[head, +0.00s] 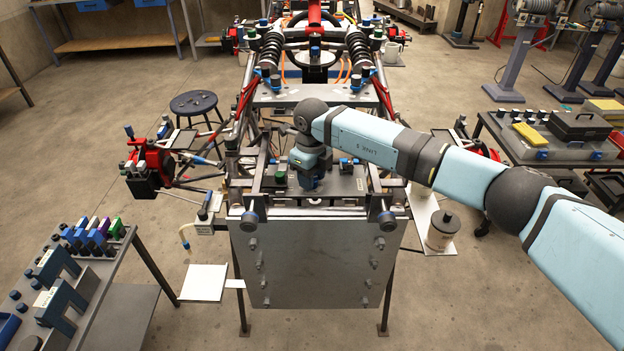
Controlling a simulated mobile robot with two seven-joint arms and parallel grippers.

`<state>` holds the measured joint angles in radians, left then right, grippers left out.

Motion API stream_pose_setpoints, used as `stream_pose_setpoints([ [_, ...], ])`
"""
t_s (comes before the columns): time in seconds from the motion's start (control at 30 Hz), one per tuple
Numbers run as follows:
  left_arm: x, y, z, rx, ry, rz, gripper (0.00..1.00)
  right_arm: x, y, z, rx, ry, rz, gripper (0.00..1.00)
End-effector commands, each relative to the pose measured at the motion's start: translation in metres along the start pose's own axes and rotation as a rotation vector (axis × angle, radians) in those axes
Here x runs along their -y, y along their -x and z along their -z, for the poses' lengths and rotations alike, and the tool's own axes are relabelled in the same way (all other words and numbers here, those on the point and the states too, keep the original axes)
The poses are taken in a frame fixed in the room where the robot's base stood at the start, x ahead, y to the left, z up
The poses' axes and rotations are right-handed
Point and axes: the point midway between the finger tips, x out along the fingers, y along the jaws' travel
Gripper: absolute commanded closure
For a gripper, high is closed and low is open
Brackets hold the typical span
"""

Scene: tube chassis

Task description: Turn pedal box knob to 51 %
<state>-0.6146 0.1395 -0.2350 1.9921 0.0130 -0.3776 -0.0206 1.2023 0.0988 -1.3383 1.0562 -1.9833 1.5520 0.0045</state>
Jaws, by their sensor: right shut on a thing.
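My right arm comes in from the right, and its gripper (308,184) points down at the dark pedal box (345,187) at the front of the tube chassis. The gripper is shut on a knob on top of the box. The gripper and wrist cover the knob, so I cannot read its setting or any scale. A small green-topped knob (280,177) stands just left of the gripper, and a dark blue-and-black fitting (346,164) stands to its right. My left gripper is not in view.
A grey metal plate (315,262) closes the chassis front. A tool cart (75,270) stands at the lower left, and another bench (545,135) at the right. A black stool (193,103) stands behind the red caliper assembly (145,165).

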Motion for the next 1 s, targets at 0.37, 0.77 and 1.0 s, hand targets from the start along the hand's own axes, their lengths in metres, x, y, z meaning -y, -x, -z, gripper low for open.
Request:
stream_pose_setpoints([
  [0.37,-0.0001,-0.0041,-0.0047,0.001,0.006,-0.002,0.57,-0.0001,0.0001,-0.0004,0.001,-0.249,0.001,0.86],
  [0.77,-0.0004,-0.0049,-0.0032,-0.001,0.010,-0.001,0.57,-0.0005,0.0006,-0.0005,0.002,-0.339,0.000,0.86],
  [1.0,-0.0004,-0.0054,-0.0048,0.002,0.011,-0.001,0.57,-0.0004,0.0008,-0.0005,0.002,-0.341,0.000,0.86],
])
